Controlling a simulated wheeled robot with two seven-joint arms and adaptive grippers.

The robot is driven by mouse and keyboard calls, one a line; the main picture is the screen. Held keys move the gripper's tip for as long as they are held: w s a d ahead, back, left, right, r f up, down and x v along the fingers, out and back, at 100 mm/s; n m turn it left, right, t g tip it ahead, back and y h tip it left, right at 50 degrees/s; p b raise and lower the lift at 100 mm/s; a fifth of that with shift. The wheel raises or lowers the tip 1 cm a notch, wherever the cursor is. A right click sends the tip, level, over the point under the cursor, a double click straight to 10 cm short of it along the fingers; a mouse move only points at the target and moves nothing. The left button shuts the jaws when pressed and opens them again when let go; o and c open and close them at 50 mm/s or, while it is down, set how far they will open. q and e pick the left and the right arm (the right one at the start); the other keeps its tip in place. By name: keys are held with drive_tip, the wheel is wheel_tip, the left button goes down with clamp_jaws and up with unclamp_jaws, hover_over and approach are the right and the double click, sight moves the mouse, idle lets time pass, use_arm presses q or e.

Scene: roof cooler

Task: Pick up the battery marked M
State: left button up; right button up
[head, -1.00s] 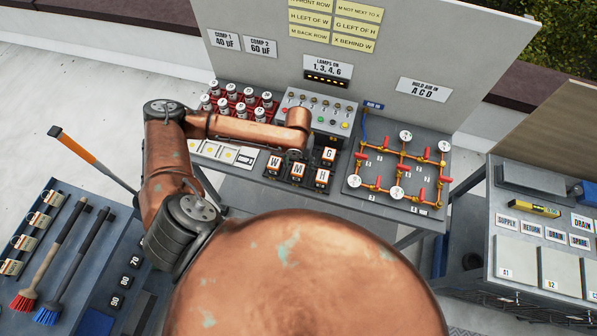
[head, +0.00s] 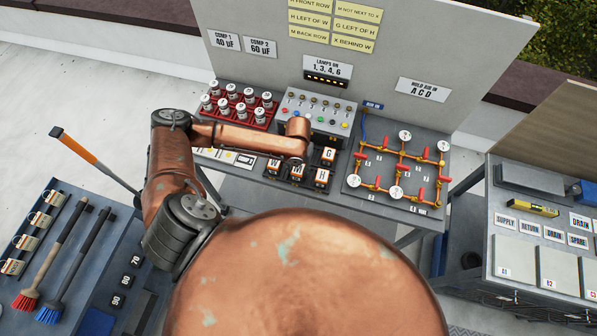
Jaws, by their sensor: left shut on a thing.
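The orange-and-black battery marked M (head: 297,173) is in the middle of the small battery group on the grey bench. My left gripper (head: 296,162) points down over it from behind and is shut on it. The fingertips are small and dark, and the wrist hides part of the grip. I cannot tell whether the battery is off its seat. Battery W (head: 271,168) stands to its left, battery H (head: 321,178) to its right and battery G (head: 328,156) behind H. My right gripper is out of view.
A red rack of white capacitors (head: 236,104) and a lamp panel (head: 318,110) stand behind. A pipe board with gauges (head: 398,170) is close on the right. Yellow note cards (head: 355,27) hang on the back panel. Brushes (head: 70,255) lie on the left cart.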

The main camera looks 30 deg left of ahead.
use_arm(q)
drive_tip(key=c, duration=0.6)
clamp_jaws()
drive_tip(key=shift+r, duration=0.15)
